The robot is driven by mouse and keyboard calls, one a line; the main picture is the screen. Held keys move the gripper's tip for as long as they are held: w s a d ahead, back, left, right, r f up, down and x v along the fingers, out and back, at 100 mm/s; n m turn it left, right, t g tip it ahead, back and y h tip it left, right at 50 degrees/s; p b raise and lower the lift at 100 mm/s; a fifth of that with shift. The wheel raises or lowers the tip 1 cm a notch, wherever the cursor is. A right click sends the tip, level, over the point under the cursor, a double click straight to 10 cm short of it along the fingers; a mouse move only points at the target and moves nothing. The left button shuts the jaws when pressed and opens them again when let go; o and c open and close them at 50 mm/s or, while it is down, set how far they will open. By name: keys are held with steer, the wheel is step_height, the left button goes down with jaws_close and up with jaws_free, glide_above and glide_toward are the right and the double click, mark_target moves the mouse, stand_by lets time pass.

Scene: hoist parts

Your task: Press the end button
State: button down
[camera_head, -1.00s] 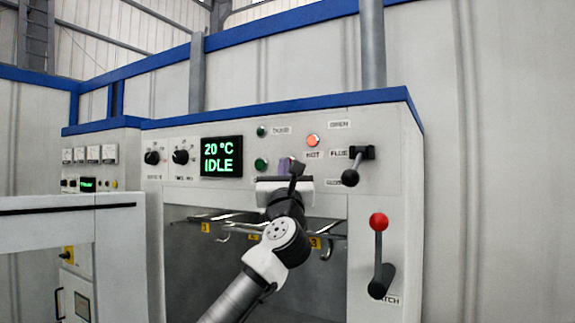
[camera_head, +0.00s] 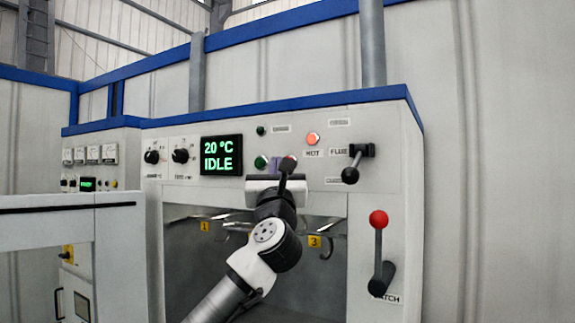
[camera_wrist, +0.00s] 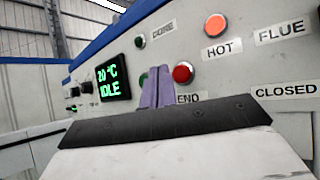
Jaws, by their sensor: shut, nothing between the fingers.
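The end button is a red button (camera_wrist: 183,72) above the partly covered label END in the wrist view. In the head view only a bit of its red (camera_head: 292,158) shows behind my wrist. My gripper (camera_wrist: 157,88) has purple fingers, shut with nothing between them. In the wrist view the fingertips lie just left of the red button and overlap its edge. In the head view my gripper (camera_head: 276,163) is in front of the panel, between the green button and the red one. I cannot tell whether the fingertips touch the panel.
A green button (camera_head: 260,161) is left of the fingers. The display (camera_head: 221,156) reads 20 °C IDLE. A lit orange HOT lamp (camera_head: 313,138) is up and right. A black flue lever (camera_head: 352,165) and a red-knobbed latch lever (camera_head: 379,245) stick out at right. Hooks hang below.

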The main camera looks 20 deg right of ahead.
steer(key=shift+s+a, duration=1.05)
steer(key=shift+a, duration=0.25)
stand_by(0.5)
